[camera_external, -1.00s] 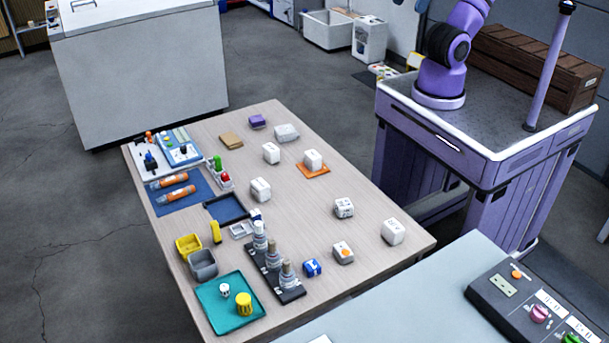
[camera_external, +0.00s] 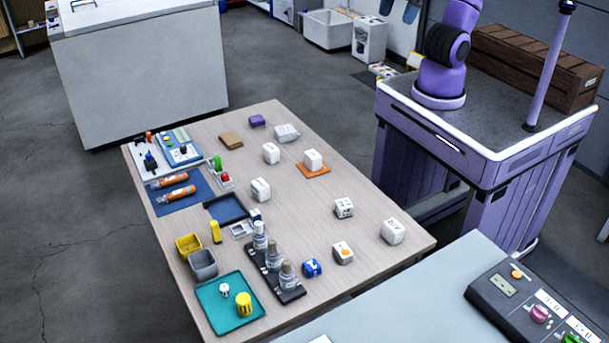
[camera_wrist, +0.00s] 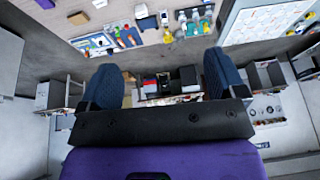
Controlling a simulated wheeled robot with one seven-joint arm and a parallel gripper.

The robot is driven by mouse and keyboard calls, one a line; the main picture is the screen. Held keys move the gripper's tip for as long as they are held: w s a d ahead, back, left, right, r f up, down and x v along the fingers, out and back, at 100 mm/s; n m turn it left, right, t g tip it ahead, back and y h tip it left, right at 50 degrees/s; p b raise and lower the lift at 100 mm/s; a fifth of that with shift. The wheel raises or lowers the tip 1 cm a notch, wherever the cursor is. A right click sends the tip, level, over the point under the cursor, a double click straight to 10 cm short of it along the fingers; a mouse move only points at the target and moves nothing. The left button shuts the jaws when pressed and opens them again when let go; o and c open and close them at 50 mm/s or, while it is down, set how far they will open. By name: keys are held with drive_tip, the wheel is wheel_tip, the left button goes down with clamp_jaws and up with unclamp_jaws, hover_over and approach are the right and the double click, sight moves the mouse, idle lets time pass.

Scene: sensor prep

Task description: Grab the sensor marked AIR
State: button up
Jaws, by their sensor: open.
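Several small white block-like sensors stand spread over the wooden table in the external view. They include one at the right edge (camera_external: 393,231), one with dark marks (camera_external: 344,208), one with an orange dot (camera_external: 343,252), one on an orange pad (camera_external: 313,160), and others at the middle (camera_external: 260,189) and back (camera_external: 271,153). Their lettering is too small to read, so I cannot tell which says AIR. My gripper (camera_wrist: 165,85) shows in the wrist view with its two dark blue fingers wide apart and nothing between them. It is outside the external view.
The table (camera_external: 320,225) also bears a teal tray (camera_external: 213,310) with yellow and white items, a dark bottle rack (camera_external: 291,294), a yellow bin (camera_external: 188,246), a grey bin (camera_external: 203,264) and orange tubes. A grey counter with a control box (camera_external: 530,310) stands at the front right.

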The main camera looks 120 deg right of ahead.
drive_tip(key=w+a+f+g, duration=0.1)
drive_tip(key=w+a+f, duration=0.6)
drive_tip(key=w, duration=0.3)
drive_tip(key=g, duration=0.3)
hover_over(395, 224)
drive_tip(key=shift+h, duration=0.3)
wheel_tip(395, 224, down, 35)
drive_tip(key=shift+s+r, duration=0.1)
wheel_tip(395, 224, down, 5)
drive_tip(key=shift+f, duration=3.1)
drive_tip(key=shift+c, duration=0.2)
drive_tip(key=c, duration=1)
